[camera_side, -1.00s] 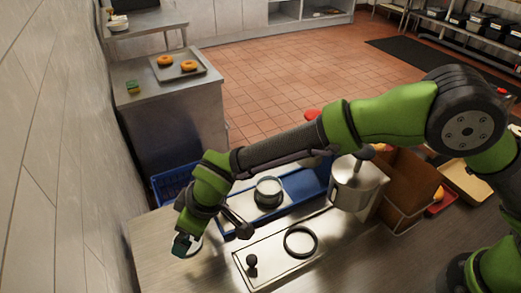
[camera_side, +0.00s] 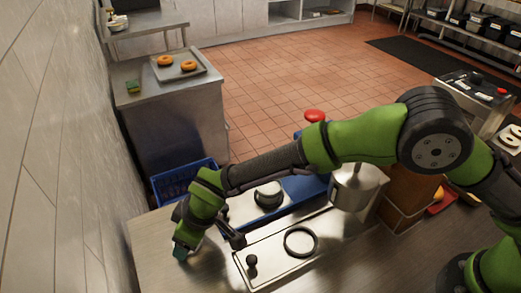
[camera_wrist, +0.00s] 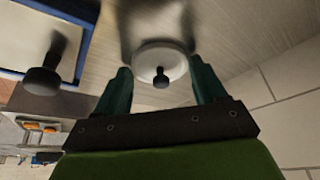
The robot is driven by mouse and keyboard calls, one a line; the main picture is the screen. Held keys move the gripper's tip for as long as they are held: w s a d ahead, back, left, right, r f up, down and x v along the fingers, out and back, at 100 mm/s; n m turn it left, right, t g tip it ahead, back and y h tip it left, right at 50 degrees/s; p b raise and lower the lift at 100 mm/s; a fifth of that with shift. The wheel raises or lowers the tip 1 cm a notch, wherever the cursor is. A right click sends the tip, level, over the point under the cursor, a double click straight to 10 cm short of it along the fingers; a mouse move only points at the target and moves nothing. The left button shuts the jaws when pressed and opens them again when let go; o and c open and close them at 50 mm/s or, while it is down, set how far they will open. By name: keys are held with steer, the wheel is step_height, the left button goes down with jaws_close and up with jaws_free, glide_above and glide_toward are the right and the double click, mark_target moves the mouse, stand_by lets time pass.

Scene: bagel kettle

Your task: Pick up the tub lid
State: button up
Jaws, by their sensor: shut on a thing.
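The tub lid (camera_wrist: 147,62) is a pale round disc with a small black knob, seen in the wrist view between my two teal fingers. My gripper (camera_wrist: 162,82) is shut on it, one finger on each side. In the side view my gripper (camera_side: 183,250) is low over the left end of the steel counter, and a pale bit of the lid (camera_side: 197,246) shows beside the fingers. The fingers partly hide the lid there. I cannot tell whether the lid touches the counter.
A metal tray (camera_side: 280,268) with a black ring (camera_side: 300,241) and a black-knobbed piece (camera_side: 252,262) lies to the right. The tiled wall (camera_side: 50,190) is close on the left.

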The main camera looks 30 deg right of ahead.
step_height(320, 180, up, 12)
steer(key=w+d, duration=0.2)
steer(key=d+m+t+h, duration=0.15)
steer(key=d+m, duration=0.45)
steer(key=d, duration=1.3)
steer(key=shift+g+h, duration=0.25)
steer(key=shift+s+f, duration=0.15)
steer(key=shift+f, duration=2.35)
steer(key=shift+f, duration=0.2)
